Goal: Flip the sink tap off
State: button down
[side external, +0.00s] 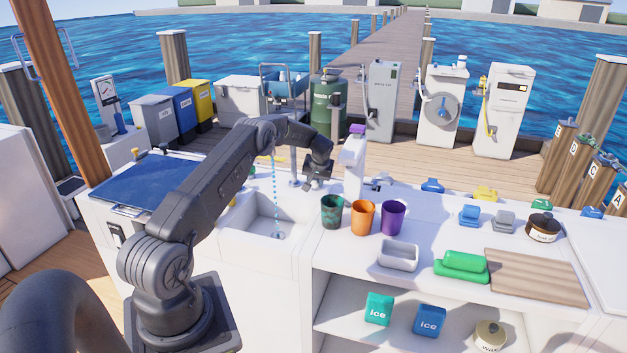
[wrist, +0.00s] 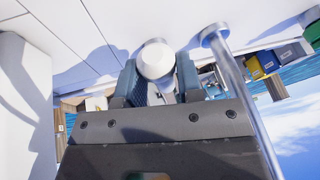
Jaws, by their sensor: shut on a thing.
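The sink tap (side external: 293,172) is a thin metal post behind the white sink (side external: 240,236). A dotted blue stream of water (side external: 274,196) falls into the basin. In the wrist view the metal tap post (wrist: 232,75) rises just right of my gripper. My arm hides part of the tap in the side view.
A white dispenser post (side external: 353,165) stands close right of my gripper. Green, orange (side external: 363,217) and purple cups stand in front of it. A blue lid (side external: 140,182) is left.

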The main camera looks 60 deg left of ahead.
jog(key=shift+w+d+n+g, duration=0.1)
jog(key=shift+w+n+g, duration=0.15)
jog(key=shift+n, duration=0.45)
jog(key=shift+w+d+n+g, duration=0.1)
jog(key=shift+w+n+g, duration=0.15)
jog(key=shift+n, duration=0.45)
jog(key=c, duration=0.8)
grip_release()
jog(key=shift+r, duration=0.1)
jog(key=shift+d+r, duration=0.35)
jog(key=shift+r, duration=1.55)
jog(key=shift+d+r, duration=0.35)
jog(key=shift+r, duration=1.55)
jog(key=shift+d+r, duration=0.35)
jog(key=shift+r, duration=1.55)
